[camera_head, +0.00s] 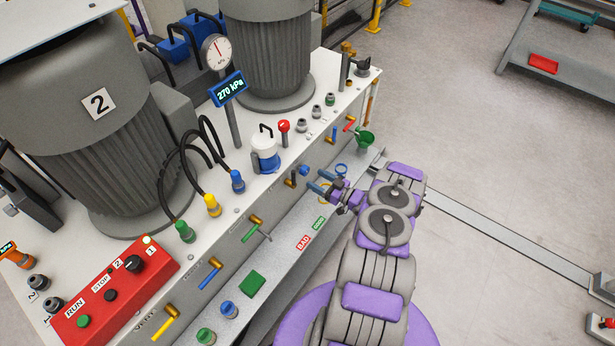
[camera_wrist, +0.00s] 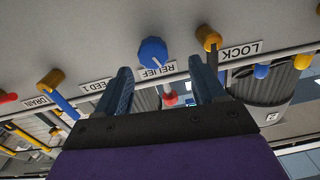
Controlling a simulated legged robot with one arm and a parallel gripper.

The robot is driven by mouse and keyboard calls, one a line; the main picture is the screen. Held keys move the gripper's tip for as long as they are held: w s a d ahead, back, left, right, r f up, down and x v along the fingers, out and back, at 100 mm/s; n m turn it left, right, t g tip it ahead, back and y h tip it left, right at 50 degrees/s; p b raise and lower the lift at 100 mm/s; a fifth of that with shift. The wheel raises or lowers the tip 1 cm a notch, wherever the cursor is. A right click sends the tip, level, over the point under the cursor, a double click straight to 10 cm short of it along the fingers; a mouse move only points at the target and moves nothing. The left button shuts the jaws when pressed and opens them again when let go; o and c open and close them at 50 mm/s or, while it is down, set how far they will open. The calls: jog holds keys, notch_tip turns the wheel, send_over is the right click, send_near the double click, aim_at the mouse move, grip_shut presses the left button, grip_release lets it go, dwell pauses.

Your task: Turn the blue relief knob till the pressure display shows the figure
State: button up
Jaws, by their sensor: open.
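The blue relief knob (camera_wrist: 153,51) shows in the wrist view above the RELIEF label, which appears upside down. It also shows small on the panel's front face in the head view (camera_head: 304,171). My gripper (camera_head: 318,181) is open in front of the panel, close to the knob. In the wrist view the knob lies between and beyond the two blue fingertips (camera_wrist: 160,72), with no visible contact. The pressure display (camera_head: 230,90) on a post reads 270 kPa. A round dial gauge (camera_head: 216,52) stands just behind it.
The brass LOCK valve (camera_wrist: 208,38) is beside the knob, close to one finger. A blue-handled valve (camera_wrist: 60,95) is on the other side. A grey ledge (camera_head: 285,245) with BAD and GOOD labels runs below the panel. A red control box (camera_head: 112,290) stands at lower left.

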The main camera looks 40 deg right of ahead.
aim_at(306, 173)
jog(key=w, duration=0.2)
jog(key=w+b, duration=0.1)
jog(key=w, duration=0.1)
jog(key=shift+w+a+f, duration=0.1)
jog(key=shift+w+f, duration=0.1)
jog(key=shift+w, duration=0.2)
jog(key=shift+a+r, duration=0.2)
jog(key=shift+a, duration=0.5)
jog(key=shift+d+f, duration=0.2)
jog(key=shift+d, duration=0.55)
jog(key=c, duration=0.5)
jog(key=shift+a+r, duration=0.15)
jog(key=shift+a, duration=0.25)
jog(key=c, duration=0.6)
jog(key=shift+o, duration=0.2)
jog(key=shift+d+p, duration=0.1)
jog(key=shift+p, duration=0.3)
jog(key=shift+r+p, duration=0.1)
jog(key=shift+p, duration=0.2)
jog(key=shift+d+n, duration=0.1)
jog(key=shift+n, duration=0.3)
